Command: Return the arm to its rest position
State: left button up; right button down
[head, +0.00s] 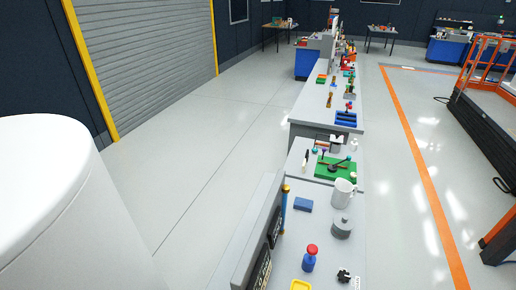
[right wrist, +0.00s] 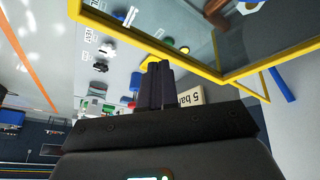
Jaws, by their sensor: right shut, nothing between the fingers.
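In the right wrist view my right gripper (right wrist: 160,68) has its two dark fingers together, with nothing between them. A yellow-edged clear panel (right wrist: 150,36) spans the top of that view, near the fingertips; whether they touch it I cannot tell. A pale label reading "5 bar" (right wrist: 190,97) shows just beside the fingers. Neither gripper shows in the head view, and the left one is in no view.
A long grey bench (head: 318,263) carries a red-topped blue bottle (head: 309,262), a white mug (head: 343,191), a grey weight-like object (head: 341,228), a blue block (head: 303,205) and a green board (head: 335,168). Floor (head: 200,170) left of it is clear. An orange-railed platform (head: 492,115) stands right.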

jog(key=s+d+m, duration=0.1)
jog(key=s, duration=0.1)
jog(key=s+d+r+m+g, duration=0.1)
jog(key=s, duration=0.1)
jog(key=s+r+m, duration=0.1)
jog(key=s, duration=0.1)
jog(key=shift+s+d+r+g+h, duration=0.1)
jog(key=shift+d+r+g+h, duration=0.2)
jog(key=shift+d+g, duration=0.1)
notch_tip(320, 180, up, 16)
jog(key=p, duration=1.6)
jog(key=shift+s, duration=0.15)
